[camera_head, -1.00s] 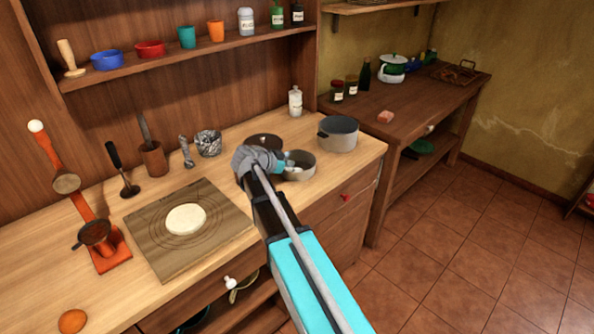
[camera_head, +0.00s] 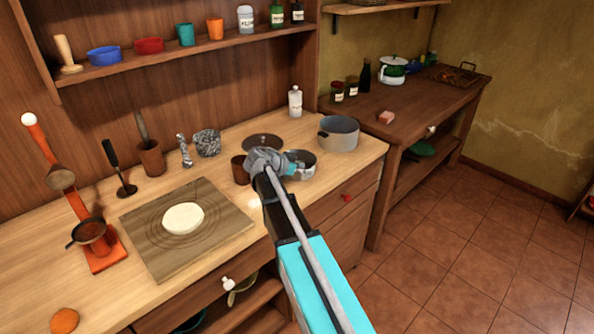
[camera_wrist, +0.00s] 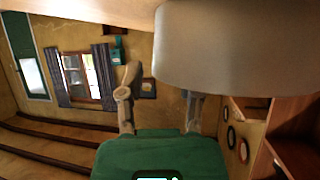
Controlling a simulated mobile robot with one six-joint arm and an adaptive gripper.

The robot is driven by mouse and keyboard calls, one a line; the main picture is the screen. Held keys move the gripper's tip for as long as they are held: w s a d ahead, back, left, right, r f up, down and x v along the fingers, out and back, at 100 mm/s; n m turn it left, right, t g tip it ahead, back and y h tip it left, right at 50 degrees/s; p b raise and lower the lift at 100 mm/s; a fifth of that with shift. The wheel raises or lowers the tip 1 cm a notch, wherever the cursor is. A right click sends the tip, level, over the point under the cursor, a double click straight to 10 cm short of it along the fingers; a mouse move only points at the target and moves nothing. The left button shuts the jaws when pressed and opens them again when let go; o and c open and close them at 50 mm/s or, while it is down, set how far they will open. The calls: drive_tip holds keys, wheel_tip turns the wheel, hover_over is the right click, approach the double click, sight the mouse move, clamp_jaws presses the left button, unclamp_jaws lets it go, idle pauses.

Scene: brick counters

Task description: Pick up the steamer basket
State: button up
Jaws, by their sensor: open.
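The shallow silver round vessel (camera_head: 303,170) on the counter looks most like the steamer basket, though I cannot be sure. My gripper (camera_head: 285,164) is at its left side in the head view, and my wrist hides part of it. In the wrist view, a smooth grey round wall (camera_wrist: 225,50) fills the upper right, very close; I cannot tell which vessel it is. My gripper's fingers (camera_wrist: 160,92) are spread apart. The right finger's tip is hidden behind this wall, while the left finger stands clear of it. Nothing is visibly held.
A grey pot (camera_head: 338,134) stands just behind and right of the vessel. A brown cup (camera_head: 240,169) is close left of my wrist, and a dark round lid or plate (camera_head: 262,142) lies behind. A pastry board (camera_head: 225,222) with dough is farther left.

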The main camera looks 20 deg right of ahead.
idle(0.4)
clamp_jaws()
